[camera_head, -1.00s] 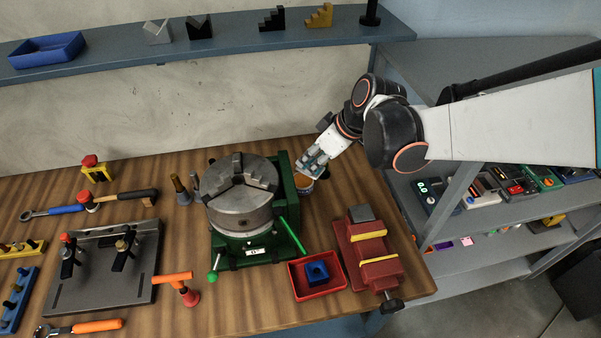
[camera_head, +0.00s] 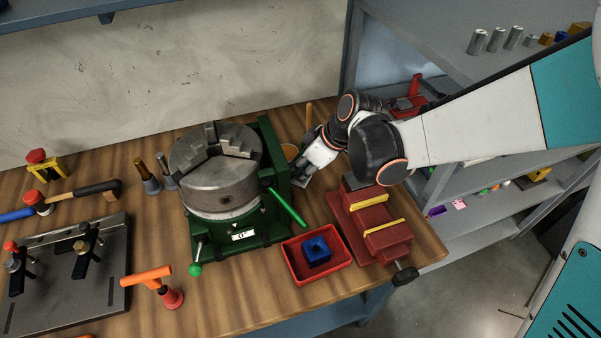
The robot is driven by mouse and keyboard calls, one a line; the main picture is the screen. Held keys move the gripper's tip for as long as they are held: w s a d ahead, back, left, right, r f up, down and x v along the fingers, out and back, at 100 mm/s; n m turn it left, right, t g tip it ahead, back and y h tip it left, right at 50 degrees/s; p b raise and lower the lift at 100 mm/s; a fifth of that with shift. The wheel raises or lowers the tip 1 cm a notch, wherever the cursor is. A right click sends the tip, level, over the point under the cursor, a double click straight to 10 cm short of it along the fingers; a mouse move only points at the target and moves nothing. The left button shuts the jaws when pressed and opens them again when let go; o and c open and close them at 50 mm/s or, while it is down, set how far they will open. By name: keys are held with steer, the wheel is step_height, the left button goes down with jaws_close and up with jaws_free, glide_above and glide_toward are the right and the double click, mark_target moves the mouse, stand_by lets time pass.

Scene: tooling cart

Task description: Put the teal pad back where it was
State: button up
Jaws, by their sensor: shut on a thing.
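My gripper (camera_head: 305,170) is low over the wooden table, just right of the green chuck fixture (camera_head: 270,135) and behind the red vise (camera_head: 365,222). Its fingers are small and dark in this view. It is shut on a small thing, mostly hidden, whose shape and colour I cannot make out. I cannot pick out a teal pad for certain anywhere in view. An orange-brown round container (camera_head: 290,152) stands behind the gripper, partly hidden by the fixture.
A steel chuck (camera_head: 213,170) sits on the green fixture, with a green lever (camera_head: 288,208) sticking out. A red tray (camera_head: 318,278) holds a blue block (camera_head: 316,249). Shelves with a pink piece (camera_head: 459,204) stand at right.

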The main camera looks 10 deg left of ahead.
step_height(320, 180, down, 4)
steer(key=shift+r+b, duration=0.15)
steer(key=shift+b, duration=0.95)
steer(key=shift+r, duration=0.1)
steer(key=o, duration=0.6)
steer(key=shift+f, duration=0.2)
steer(key=o, duration=0.4)
steer(key=shift+o, duration=0.2)
steer(key=shift+r, duration=0.1)
steer(key=p+v, duration=0.8)
steer(key=v, duration=0.4)
steer(key=shift+r, duration=0.15)
